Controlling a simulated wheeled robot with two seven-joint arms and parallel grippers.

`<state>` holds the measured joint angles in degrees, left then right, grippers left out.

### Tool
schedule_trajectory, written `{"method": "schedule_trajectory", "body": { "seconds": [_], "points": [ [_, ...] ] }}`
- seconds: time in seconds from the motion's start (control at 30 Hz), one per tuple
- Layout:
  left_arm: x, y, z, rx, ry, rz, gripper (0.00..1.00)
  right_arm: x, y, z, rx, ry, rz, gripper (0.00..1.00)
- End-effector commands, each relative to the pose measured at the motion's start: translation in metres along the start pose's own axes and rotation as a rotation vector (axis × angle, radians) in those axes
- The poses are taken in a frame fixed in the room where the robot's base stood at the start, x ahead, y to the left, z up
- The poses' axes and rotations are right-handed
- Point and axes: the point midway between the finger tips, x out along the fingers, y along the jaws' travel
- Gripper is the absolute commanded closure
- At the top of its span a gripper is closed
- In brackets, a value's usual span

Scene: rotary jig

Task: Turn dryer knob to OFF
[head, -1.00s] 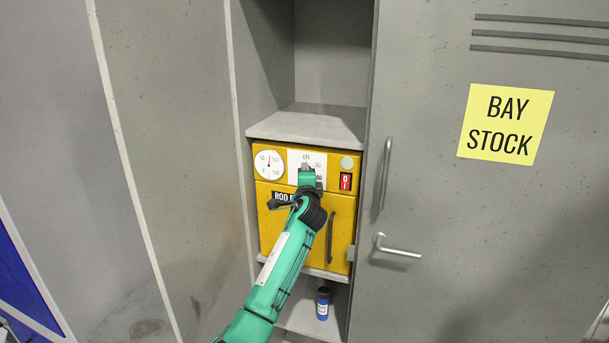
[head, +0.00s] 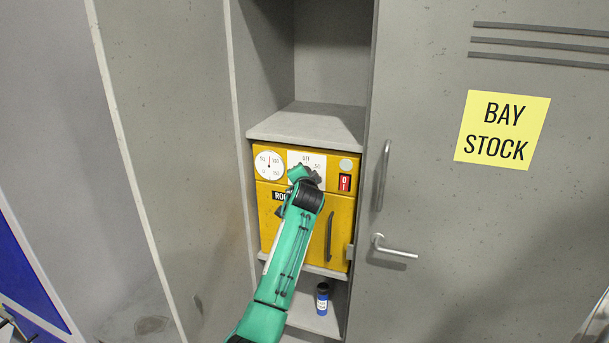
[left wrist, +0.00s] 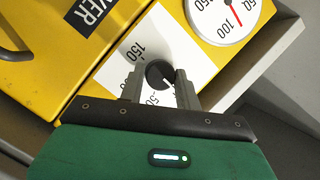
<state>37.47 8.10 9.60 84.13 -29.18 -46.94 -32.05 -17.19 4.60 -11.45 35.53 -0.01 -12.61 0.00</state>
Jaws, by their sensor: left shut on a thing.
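The yellow dryer (head: 285,225) stands in the open locker bay. Its dark round knob (left wrist: 159,72) sits on a white dial plate (head: 318,161). In the left wrist view, 150 shows above left of the knob and 50 below it. The knob's white pointer line aims to the lower right, beside the 50 and toward my right-hand finger. That finger covers part of the scale there; the OFF mark shows only in the head view. My left gripper (left wrist: 158,83) is shut on the knob, one finger on each side; the head view also shows it (head: 303,172). My right gripper is out of view.
A round gauge (head: 269,165) is left of the dial and a red switch (head: 345,182) right. The dryer door has a dark handle (head: 330,236). A blue bottle (head: 322,298) stands on the shelf below. A grey door (head: 480,220) with a lever handle is at right.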

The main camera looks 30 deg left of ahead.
Motion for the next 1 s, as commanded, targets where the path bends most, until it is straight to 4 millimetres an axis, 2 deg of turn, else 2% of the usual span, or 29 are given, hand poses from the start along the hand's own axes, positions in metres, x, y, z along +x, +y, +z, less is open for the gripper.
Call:
{"method": "schedule_trajectory", "body": {
  "seconds": [0.47, 0.5, 0.6, 1.0],
  "points": [
    [0.0004, 0.0019, 0.0017, -0.013, -0.004, 0.008, 0.89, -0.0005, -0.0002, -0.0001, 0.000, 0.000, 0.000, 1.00],
    [0.0004, 0.0020, 0.0017, -0.013, -0.004, 0.008, 0.61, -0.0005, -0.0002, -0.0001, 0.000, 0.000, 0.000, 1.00],
    [0.0003, 0.0016, 0.0014, -0.012, -0.003, 0.008, 0.45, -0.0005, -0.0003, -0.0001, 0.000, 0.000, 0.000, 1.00],
    [-0.0057, 0.0017, 0.0011, -0.011, -0.001, 0.005, 0.45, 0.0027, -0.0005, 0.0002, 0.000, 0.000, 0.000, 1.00]
  ]
}}
